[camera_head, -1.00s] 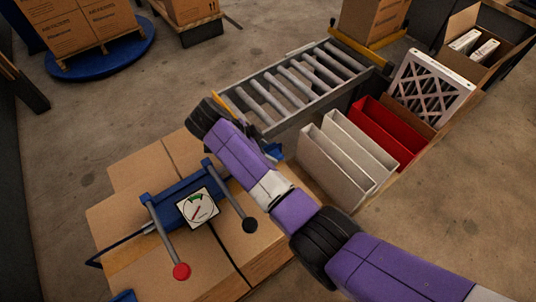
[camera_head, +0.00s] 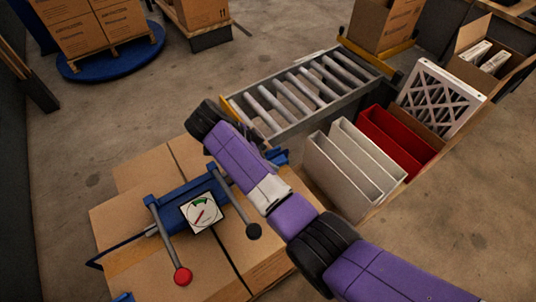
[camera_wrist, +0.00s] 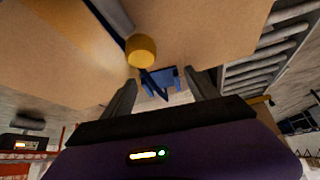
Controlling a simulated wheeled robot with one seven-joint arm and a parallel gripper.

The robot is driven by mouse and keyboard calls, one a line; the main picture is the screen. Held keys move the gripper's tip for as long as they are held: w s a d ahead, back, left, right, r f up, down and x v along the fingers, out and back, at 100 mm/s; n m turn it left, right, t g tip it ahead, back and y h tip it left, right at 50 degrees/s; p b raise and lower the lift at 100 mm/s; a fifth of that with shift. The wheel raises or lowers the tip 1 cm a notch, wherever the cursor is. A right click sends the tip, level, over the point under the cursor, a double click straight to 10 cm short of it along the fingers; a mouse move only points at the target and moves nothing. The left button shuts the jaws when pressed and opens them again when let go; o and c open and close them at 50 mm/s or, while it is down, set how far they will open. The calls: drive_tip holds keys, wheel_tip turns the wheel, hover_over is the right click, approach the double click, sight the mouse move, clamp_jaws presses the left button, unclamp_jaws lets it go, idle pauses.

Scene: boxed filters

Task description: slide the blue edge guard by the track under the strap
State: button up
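A blue piece that looks like the edge guard (camera_head: 281,156) is at the right edge of the cartons, on the side by the roller track (camera_head: 302,92). My arm partly covers it in the head view. In the wrist view the blue guard (camera_wrist: 160,82) shows between and beyond my fingertips. My gripper (camera_wrist: 164,78) has its two fingers well apart, with no visible contact on the guard. The blue strap tensioner (camera_head: 183,197), with a dial gauge, sits on the cartons (camera_head: 130,225). A dark strap (camera_head: 108,254) shows at its left; I cannot tell how it lies by the guard.
Tensioner levers stick up with a red knob (camera_head: 183,276) and a black knob (camera_head: 253,231). A yellow cylinder end (camera_wrist: 141,50) is close to my left finger in the wrist view. White bins (camera_head: 345,165) and a red bin (camera_head: 398,138) stand right of my arm.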

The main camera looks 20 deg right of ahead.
drive_tip(key=shift+o, duration=0.7)
drive_tip(key=shift+d, duration=0.2)
drive_tip(key=v, duration=0.7)
drive_tip(key=shift+a+r+p, duration=0.25)
drive_tip(key=shift+r+p, duration=0.05)
drive_tip(key=shift+r, duration=0.05)
